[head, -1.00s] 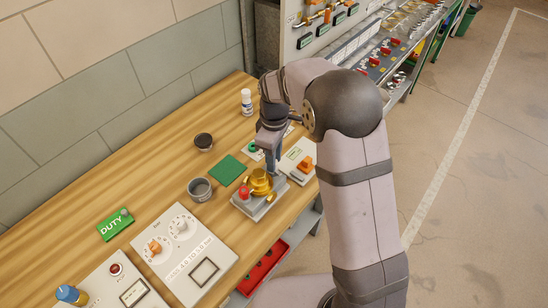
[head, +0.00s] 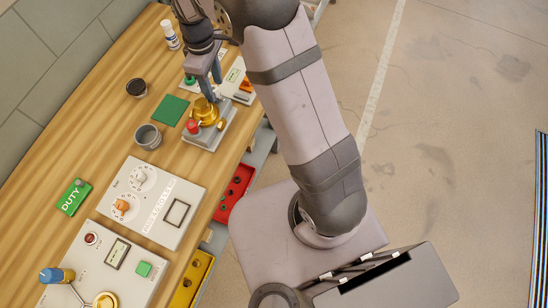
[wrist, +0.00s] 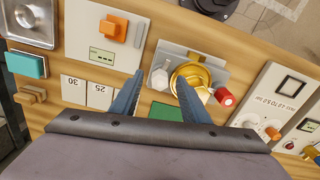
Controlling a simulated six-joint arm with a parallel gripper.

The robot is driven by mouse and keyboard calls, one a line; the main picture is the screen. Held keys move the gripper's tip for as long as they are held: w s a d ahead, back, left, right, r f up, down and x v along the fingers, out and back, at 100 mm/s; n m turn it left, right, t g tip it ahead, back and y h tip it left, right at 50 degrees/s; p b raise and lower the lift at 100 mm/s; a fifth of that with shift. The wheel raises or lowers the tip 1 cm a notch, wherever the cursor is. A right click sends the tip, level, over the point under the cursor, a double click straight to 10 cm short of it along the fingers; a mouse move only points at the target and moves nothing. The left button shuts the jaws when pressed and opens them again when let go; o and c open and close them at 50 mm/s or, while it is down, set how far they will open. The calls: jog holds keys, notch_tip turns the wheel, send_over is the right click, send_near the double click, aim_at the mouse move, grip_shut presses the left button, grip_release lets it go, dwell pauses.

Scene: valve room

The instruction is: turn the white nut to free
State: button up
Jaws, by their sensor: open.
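The white nut (wrist: 159,79) shows in the wrist view as a small pale hexagonal piece on the grey fixture plate (wrist: 203,64). It is left of the gold round part (wrist: 194,75), with a red knob (wrist: 225,97) further right. In the head view the nut is not distinguishable near the fingers; the gold part (head: 206,112) and red knob (head: 192,127) show there. My gripper (wrist: 160,77) is open, its fingertips left and right of the nut in the wrist view. The right finger overlaps the gold part in the picture. I cannot tell whether either touches.
A panel with an orange switch (wrist: 115,28) stands left of the fixture in the wrist view. A green mat (head: 170,111), a grey cup (head: 147,136), a dark cup (head: 136,88) and a dial panel (head: 153,202) share the wooden bench.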

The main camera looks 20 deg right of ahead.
jog(key=m, duration=0.7)
jog(key=shift+b, duration=0.3)
jog(key=m, duration=0.4)
jog(key=shift+a+f, duration=0.1)
jog(key=shift+a, duration=0.05)
jog(key=m, duration=0.3)
jog(key=shift+b, duration=0.4)
notch_tip(320, 180, up, 8)
jog(key=shift+f+b, duration=0.2)
jog(key=shift+b, duration=0.9)
jog(key=s+d+f+n+b, duration=0.1)
jog(key=s+d+f+b, duration=0.15)
jog(key=s+f, duration=0.35)
jog(key=s+d+f+n+b, duration=0.15)
jog(key=s+d+f, duration=0.25)
jog(key=s, duration=0.4)
jog(key=s+d+f+n+b, duration=0.15)
jog(key=s+d+f, duration=0.25)
jog(key=s, duration=0.4)
notch_tip(320, 180, down, 12)
jog(key=b, duration=1.2)
jog(key=shift+a+m, duration=0.15)
jog(key=shift+m, duration=0.15)
jog(key=shift+r, duration=0.1)
